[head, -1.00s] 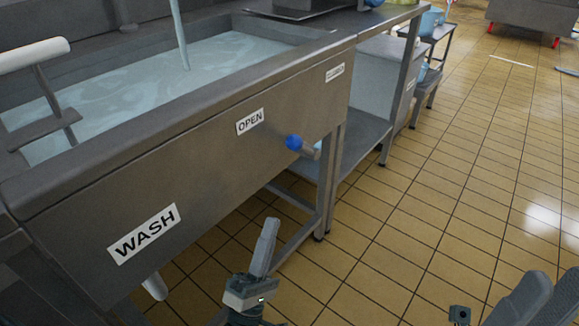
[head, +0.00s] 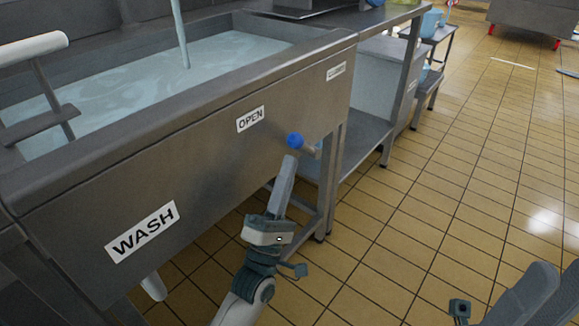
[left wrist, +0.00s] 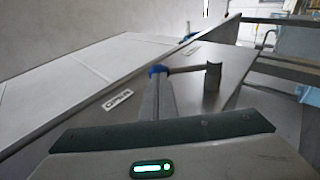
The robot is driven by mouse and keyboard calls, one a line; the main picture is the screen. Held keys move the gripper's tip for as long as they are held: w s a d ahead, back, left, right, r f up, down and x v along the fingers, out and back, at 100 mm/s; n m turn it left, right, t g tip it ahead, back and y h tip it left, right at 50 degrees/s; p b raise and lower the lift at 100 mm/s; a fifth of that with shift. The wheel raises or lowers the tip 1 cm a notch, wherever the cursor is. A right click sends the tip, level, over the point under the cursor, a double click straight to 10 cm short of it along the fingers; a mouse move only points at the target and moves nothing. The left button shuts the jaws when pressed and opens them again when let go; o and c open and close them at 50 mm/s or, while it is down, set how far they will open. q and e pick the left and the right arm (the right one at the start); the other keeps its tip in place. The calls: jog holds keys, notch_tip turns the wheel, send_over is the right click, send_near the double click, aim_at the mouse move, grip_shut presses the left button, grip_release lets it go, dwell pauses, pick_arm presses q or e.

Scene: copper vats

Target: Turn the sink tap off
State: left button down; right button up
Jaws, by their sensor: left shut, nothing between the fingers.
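The sink tap's handle is a short grey lever with a blue knob (head: 295,140) on the front panel of the metal sink (head: 75,205). The knob end points to the OPEN label (head: 250,119). A stream of water (head: 183,40) runs down into the filled basin. My left gripper (head: 290,160) is shut and empty, its fingertips just below the knob in the head view. In the left wrist view the blue knob (left wrist: 157,70) shows right at the fingertips, with the lever reaching right to its post (left wrist: 212,77). I cannot tell whether they touch.
A second label (head: 335,71), too small to read, is right of the handle. A WASH label (head: 142,231) is at the lower left of the panel. A metal table (head: 360,140) adjoins the sink on the right.

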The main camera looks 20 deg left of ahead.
pick_arm(q)
jog(key=shift+w+r, duration=0.5)
jog(key=shift+r+h+p, duration=0.2)
jog(key=shift+h+p, duration=0.1)
jog(key=shift+p, duration=0.2)
